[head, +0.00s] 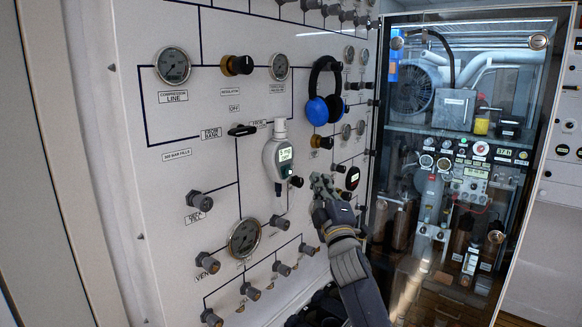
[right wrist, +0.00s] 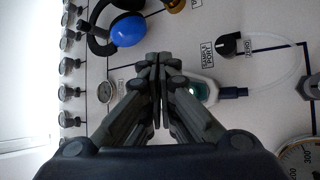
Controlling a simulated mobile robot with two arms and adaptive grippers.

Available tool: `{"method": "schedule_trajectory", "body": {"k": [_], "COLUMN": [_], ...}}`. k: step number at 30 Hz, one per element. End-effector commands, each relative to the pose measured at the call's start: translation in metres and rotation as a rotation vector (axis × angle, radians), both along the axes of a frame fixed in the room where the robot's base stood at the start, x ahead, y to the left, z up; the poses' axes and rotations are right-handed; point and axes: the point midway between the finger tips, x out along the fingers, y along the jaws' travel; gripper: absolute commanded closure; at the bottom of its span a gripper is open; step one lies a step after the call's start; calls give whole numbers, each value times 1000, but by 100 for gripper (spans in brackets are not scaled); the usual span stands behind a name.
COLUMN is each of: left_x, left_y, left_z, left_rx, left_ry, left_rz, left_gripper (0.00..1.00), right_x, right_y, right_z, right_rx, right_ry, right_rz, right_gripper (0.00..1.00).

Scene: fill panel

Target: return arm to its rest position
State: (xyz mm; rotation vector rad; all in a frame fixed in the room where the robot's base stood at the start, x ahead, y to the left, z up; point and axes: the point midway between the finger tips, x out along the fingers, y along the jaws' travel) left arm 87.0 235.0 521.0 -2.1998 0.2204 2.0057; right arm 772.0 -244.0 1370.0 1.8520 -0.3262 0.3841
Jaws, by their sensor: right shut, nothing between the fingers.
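My right gripper (head: 326,188) is in front of the white fill panel (head: 200,120), right of a white handheld meter (head: 278,158) with a green display. In the right wrist view the gripper's fingers (right wrist: 158,62) are together with nothing between them. Behind them the meter (right wrist: 203,90) is partly hidden. A small gap or light contact between the fingertips and the panel cannot be told apart. My left gripper is not in view.
Blue and black ear defenders (head: 318,108) hang on the panel above my right gripper. Several knobs and gauges, such as a large gauge (head: 244,238), stick out around it. A glass-fronted cabinet (head: 462,160) with equipment stands at the right.

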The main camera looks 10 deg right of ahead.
Motion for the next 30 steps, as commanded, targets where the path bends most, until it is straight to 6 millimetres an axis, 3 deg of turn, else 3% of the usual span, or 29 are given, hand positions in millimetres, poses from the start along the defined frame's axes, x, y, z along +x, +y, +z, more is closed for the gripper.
{"method": "schedule_trajectory", "body": {"k": [13, 17, 20, 26, 30], "left_x": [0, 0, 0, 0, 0], "left_y": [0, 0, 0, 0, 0], "left_z": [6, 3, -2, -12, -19], "left_rx": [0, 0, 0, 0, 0], "left_ry": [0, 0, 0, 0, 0], "left_rz": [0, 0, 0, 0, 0], "left_gripper": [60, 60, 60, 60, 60], "right_x": [-8, -4, 2, -1, -22], "right_y": [-6, -5, -3, 1, 4], "right_z": [-1, -28, -81, -232, -338], "right_rx": [1, 18, 59, 189, 286], "right_ry": [2, 42, 123, 354, 515], "right_rz": [1, 9, 27, 61, 66], "right_gripper": [100, 100, 100, 100, 100]}}
